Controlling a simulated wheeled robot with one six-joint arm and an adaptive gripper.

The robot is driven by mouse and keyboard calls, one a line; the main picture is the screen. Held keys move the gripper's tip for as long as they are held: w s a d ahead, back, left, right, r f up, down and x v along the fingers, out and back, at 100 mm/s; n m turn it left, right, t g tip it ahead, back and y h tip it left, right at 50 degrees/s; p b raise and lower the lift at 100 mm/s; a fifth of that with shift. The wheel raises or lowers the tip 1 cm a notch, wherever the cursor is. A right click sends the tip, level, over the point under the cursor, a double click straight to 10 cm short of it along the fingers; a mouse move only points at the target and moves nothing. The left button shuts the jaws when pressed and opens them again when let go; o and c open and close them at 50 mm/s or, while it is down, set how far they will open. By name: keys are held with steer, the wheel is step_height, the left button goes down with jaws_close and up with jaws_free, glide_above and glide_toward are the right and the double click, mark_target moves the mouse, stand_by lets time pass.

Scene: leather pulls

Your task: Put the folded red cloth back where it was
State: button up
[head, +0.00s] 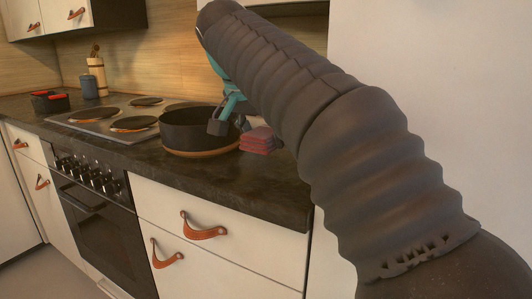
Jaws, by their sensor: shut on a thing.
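The folded red cloth (258,141) is a small stack of red layers with greyish edges. In the head view it shows at the right side of the black pan, over the dark countertop near its front right end. My gripper (232,122), teal with dark fingertips, reaches down over the pan's right rim at the cloth's left edge. It is shut on the cloth, though the contact is small and partly hidden. My arm covers part of the space above and right of the cloth. Whether the cloth touches the counter, I cannot tell.
The black pan (189,131) stands close to the cloth. Left of it is a hob (101,113) with several burners. A black container with red parts (50,101), a blue-grey canister (89,86) and a utensil holder (97,73) stand farther left. Drawers with leather pulls (203,226) are below.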

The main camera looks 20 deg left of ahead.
mark_target(263, 166)
steer(key=shift+w+a+f, duration=0.25)
steer(key=shift+w+f, duration=0.15)
steer(key=shift+f+b, duration=0.6)
steer(key=shift+f, duration=1.3)
steer(key=o, duration=1.1)
steer(key=shift+f, duration=0.1)
steer(key=p+v, duration=0.1)
steer(key=v, duration=1.1)
